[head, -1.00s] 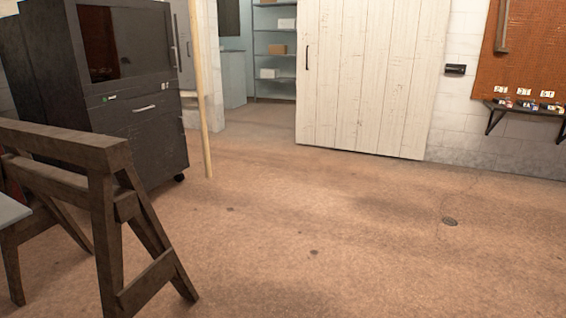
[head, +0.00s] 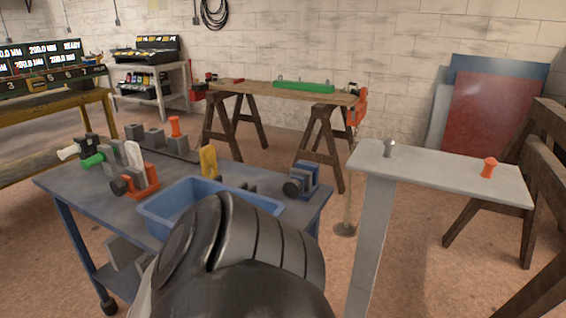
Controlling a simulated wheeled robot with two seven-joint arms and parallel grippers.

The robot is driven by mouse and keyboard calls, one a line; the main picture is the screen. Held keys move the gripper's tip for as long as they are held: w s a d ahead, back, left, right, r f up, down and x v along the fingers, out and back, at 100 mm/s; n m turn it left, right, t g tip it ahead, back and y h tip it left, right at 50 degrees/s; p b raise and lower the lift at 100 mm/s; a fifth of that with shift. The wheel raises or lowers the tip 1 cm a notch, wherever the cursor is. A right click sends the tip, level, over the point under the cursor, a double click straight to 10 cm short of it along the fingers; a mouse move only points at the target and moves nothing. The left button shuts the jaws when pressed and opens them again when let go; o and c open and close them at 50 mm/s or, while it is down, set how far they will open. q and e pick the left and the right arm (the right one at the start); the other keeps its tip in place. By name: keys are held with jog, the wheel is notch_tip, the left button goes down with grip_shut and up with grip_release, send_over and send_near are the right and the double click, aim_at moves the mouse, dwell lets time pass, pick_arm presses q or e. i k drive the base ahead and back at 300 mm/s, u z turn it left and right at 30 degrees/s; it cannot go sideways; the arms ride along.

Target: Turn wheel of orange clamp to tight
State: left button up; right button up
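An orange clamp (head: 149,178) with grey blocks sits on the left part of the blue cart top (head: 80,190). A dark round wheel (head: 118,187) sticks out at its left end; I cannot tell how tight it is. Another orange-red clamp (head: 358,106) is at the right end of the wooden bench at the back. Neither of my grippers is in view. A dark, rounded link of my own arm fills the bottom middle and hides part of the cart.
The cart also holds a blue tray (head: 165,222), a blue clamp (head: 307,177), a yellow piece (head: 208,161) and an orange knob (head: 175,127). A grey plate (head: 440,168) on a post stands right, with another orange knob (head: 489,167). A brown sawhorse (head: 545,150) stands far right.

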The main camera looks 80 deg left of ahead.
aim_at(119, 186)
jog(key=u, duration=2.8)
